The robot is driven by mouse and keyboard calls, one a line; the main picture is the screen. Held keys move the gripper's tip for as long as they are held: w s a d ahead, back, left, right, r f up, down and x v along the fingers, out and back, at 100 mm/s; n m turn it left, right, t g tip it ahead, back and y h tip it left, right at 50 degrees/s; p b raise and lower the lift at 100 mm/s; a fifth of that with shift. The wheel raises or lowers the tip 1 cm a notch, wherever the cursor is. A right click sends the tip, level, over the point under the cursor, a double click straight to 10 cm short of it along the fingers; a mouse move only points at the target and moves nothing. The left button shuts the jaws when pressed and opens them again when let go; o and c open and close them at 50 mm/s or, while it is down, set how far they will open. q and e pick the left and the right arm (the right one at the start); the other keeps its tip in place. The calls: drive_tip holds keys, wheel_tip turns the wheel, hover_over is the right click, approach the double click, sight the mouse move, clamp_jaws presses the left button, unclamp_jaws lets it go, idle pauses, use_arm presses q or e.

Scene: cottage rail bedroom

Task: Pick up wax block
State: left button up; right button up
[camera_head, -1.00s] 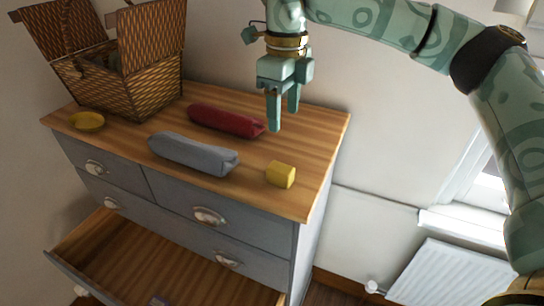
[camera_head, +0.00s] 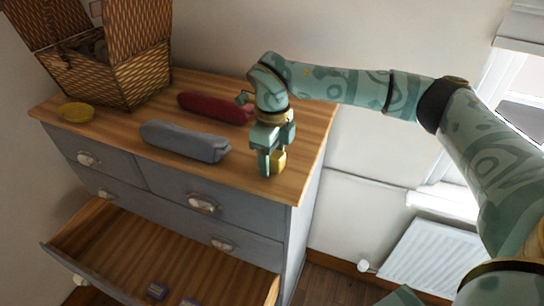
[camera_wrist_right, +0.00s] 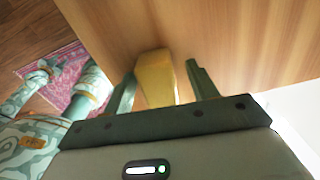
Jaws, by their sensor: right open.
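The wax block (camera_head: 279,161) is a small yellow block on the right end of the wooden dresser top (camera_head: 240,182). It also shows in the right wrist view (camera_wrist_right: 155,77), between the two fingers. My right gripper (camera_head: 270,168) is lowered over the block and partly hides it in the head view. In the right wrist view my right gripper (camera_wrist_right: 160,85) is open, with one finger on each side of the block. Gaps show beside the block, so the fingers are not closed on it. My left gripper is not in view.
A grey pouch (camera_head: 185,142) and a dark red pouch (camera_head: 215,107) lie left of the block. A yellow dish (camera_head: 76,112) and an open wicker basket (camera_head: 125,75) are at the left. An open drawer (camera_head: 165,255) juts out below the top.

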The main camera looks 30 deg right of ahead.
drive_tip(key=c, duration=1.1)
drive_tip(key=shift+r, duration=0.55)
drive_tip(key=s+a+r+b, duration=0.1)
drive_tip(key=s+a+r, duration=0.1)
drive_tip(key=s+r, duration=0.2)
drive_tip(key=s+a+r+b, duration=0.1)
drive_tip(key=s+a+r, duration=0.2)
drive_tip(key=s+r, duration=0.1)
drive_tip(key=s+a+r+b, duration=0.2)
drive_tip(key=s+r, duration=0.2)
drive_tip(key=shift+a, duration=0.2)
drive_tip(key=shift+o, duration=1.1)
drive_tip(key=shift+c, duration=0.5)
